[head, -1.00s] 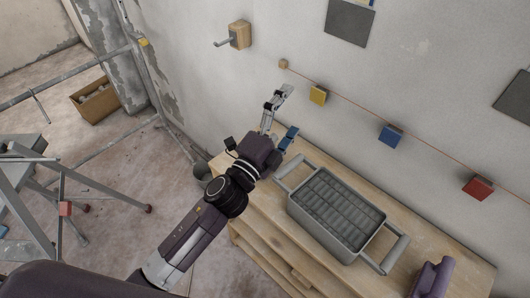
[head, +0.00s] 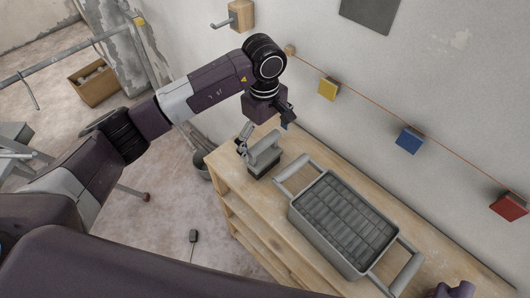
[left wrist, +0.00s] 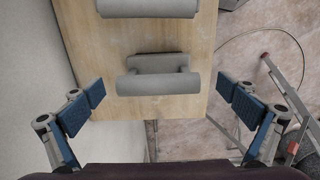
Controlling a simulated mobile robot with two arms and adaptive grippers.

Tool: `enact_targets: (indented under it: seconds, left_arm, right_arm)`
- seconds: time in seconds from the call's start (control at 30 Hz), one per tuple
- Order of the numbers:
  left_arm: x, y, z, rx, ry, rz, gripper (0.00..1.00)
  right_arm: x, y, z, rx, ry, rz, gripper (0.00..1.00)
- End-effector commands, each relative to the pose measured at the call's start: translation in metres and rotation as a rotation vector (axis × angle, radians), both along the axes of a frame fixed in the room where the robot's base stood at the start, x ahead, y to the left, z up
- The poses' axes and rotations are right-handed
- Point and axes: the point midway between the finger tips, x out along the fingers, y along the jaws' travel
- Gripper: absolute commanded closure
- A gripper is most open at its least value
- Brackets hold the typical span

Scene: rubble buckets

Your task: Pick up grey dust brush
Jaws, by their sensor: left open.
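The grey dust brush (head: 264,157) stands on the left end of the wooden bench, its raised handle facing up. It also shows in the left wrist view (left wrist: 158,84), close to the board's edge. My left gripper (head: 266,132) is above the brush, pointing down. In the left wrist view its blue-padded fingers (left wrist: 160,93) are spread wide, one on each side of the brush, apart from it. The gap is empty.
A grey tray (head: 298,204) with two handles stands on the wooden bench (head: 225,165) right beside the brush. A purple object (head: 455,290) is at the bench's right end.

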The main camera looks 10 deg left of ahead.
Motion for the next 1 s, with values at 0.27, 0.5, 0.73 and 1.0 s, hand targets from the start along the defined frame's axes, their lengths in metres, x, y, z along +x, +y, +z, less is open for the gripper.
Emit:
enact_targets:
  seconds: [0.27,0.5,0.73,1.0]
  left_arm:
    - [0.002,0.006,-0.025,0.021,0.003,0.0,0.0]
    - [0.009,0.008,-0.058,0.02,0.005,0.001,0.0]
    - [0.01,0.007,-0.076,0.018,0.0,-0.002,0.0]
    - [0.01,0.007,-0.076,0.018,0.0,-0.001,0.12]
  right_arm:
    - [-0.003,0.0,0.013,0.0,0.004,-0.001,0.6]
    - [-0.005,0.0,0.032,0.0,0.006,-0.002,0.6]
    - [-0.005,0.002,0.034,0.003,0.007,-0.003,0.6]
    - [-0.004,0.004,0.033,0.004,0.006,-0.004,0.6]
